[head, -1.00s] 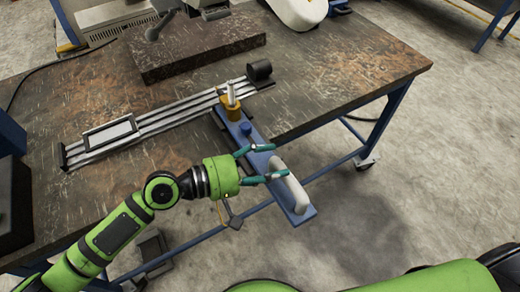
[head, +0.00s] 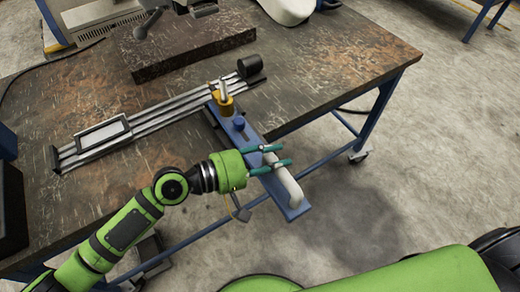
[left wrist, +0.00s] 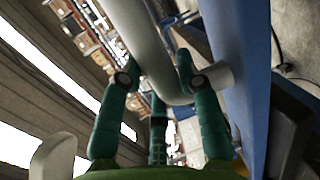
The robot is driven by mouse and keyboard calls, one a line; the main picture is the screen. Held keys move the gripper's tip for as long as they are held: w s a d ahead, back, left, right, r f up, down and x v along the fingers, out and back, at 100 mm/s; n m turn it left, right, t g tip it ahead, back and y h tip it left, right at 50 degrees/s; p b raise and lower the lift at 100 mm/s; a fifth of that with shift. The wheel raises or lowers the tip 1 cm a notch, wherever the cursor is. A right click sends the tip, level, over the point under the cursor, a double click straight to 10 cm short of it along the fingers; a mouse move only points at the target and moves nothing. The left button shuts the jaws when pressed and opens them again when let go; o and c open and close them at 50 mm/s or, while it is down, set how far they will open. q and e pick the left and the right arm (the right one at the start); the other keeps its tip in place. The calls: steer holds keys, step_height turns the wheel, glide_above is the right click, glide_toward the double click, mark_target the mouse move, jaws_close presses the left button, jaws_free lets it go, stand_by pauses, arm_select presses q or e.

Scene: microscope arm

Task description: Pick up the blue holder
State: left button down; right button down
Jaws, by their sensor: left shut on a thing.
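The blue holder (head: 296,210) is a long blue bar with a pale handle (head: 290,188) at its near end and a blue knob (head: 239,123) farther up. Its near end juts past the table's front edge. My left gripper (head: 281,157) is shut on the pale handle, with teal fingers across it. In the left wrist view the fingers lie on both sides of the handle (left wrist: 148,45), and the blue bar (left wrist: 240,60) runs along the right. My right gripper is not in view.
A metal rail (head: 150,123) lies on the dark worktable (head: 330,60), with a yellow clamp piece (head: 222,104) and black cylinder (head: 250,67) near its right end. A thick dark slab (head: 190,50) stands behind. The table's right part is clear.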

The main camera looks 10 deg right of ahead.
arm_select(q)
steer(key=shift+w+r, duration=0.1)
steer(key=shift+r, duration=0.2)
